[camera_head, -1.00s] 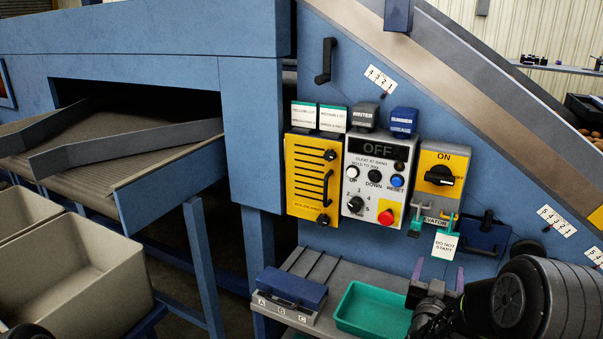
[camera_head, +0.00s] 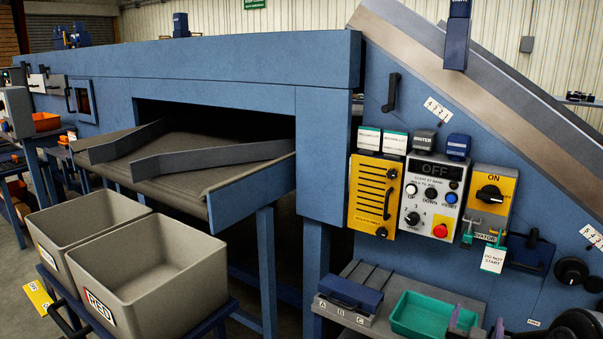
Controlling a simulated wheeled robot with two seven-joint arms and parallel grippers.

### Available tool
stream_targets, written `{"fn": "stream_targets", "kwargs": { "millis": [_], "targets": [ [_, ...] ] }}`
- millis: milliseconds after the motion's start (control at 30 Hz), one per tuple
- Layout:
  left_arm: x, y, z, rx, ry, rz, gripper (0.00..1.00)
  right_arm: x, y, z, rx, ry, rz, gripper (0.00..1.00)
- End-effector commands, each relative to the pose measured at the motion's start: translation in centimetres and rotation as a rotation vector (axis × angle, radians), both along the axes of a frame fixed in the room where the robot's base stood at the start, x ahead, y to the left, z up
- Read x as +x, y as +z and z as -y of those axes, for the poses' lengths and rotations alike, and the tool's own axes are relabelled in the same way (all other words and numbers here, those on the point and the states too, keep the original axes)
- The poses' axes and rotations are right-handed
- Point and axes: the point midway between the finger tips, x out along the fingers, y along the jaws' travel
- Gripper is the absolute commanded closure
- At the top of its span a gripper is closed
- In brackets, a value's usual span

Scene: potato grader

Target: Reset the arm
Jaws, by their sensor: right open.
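My right gripper (camera_head: 480,326) shows at the bottom right edge of the head view, partly cut off by the frame. Its two purple-grey fingers stand apart with nothing seen between them. It is just in front of the right end of the green tray (camera_head: 446,329). My left gripper is not in view. The control panel (camera_head: 434,197) stands above and behind the tray, clear of my gripper.
Two beige bins (camera_head: 150,265) stand at the lower left under the conveyor (camera_head: 190,170). A white tag (camera_head: 493,259) hangs below the yellow ON switch box (camera_head: 490,190).

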Motion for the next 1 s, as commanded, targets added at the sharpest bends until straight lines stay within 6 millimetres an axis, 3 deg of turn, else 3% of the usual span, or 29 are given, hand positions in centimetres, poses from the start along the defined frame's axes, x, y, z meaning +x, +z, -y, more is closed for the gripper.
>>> {"fn": "stream_targets", "kwargs": {
  "millis": [167, 367, 600, 667, 767, 900, 1000],
  "targets": [
    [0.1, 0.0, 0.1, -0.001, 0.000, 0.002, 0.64, 0.3, -2.8, -1.8, 0.080, 0.058, -0.070, 0.25],
    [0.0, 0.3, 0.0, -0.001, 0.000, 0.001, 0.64, 0.3, -6.6, -5.5, 0.176, 0.146, -0.177, 0.25],
    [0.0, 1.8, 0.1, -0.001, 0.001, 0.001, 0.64, -2.0, -13.6, -12.8, 0.337, 0.291, -0.410, 0.25],
    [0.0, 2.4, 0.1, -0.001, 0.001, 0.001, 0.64, -3.6, -15.8, -15.5, 0.390, 0.338, -0.499, 0.25],
    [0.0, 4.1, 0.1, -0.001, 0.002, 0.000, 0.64, -7.9, -19.5, -20.7, 0.494, 0.425, -0.684, 0.25],
    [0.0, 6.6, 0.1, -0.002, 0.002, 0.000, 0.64, -16.3, -23.0, -28.0, 0.635, 0.542, -0.962, 0.25],
    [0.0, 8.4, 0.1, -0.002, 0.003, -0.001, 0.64, -22.3, -23.7, -32.1, 0.714, 0.611, -1.128, 0.25]
  ]
}}
